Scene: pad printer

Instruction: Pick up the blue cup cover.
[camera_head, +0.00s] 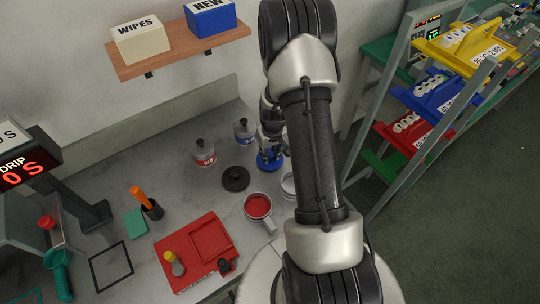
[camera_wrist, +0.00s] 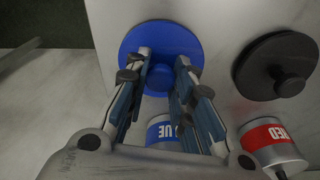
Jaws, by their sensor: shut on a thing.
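The blue cup cover (camera_head: 269,164) is a round blue disc with a knob in the middle. It is at the right part of the worktable, partly hidden by my arm in the head view. In the wrist view the blue cover (camera_wrist: 159,35) lies at the fingertips. My gripper (camera_wrist: 163,60) is shut on its knob, one finger on each side. In the head view my gripper (camera_head: 268,149) is above the cover. I cannot tell whether the cover touches the table.
A black cover (camera_head: 235,179) lies close by on the left. A blue-labelled can (camera_head: 245,133) and a red-labelled can (camera_head: 204,153) stand behind. A cup of red ink (camera_head: 258,207) and a pale cup (camera_head: 289,186), partly behind my arm, are in front. A rack (camera_head: 410,110) stands right.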

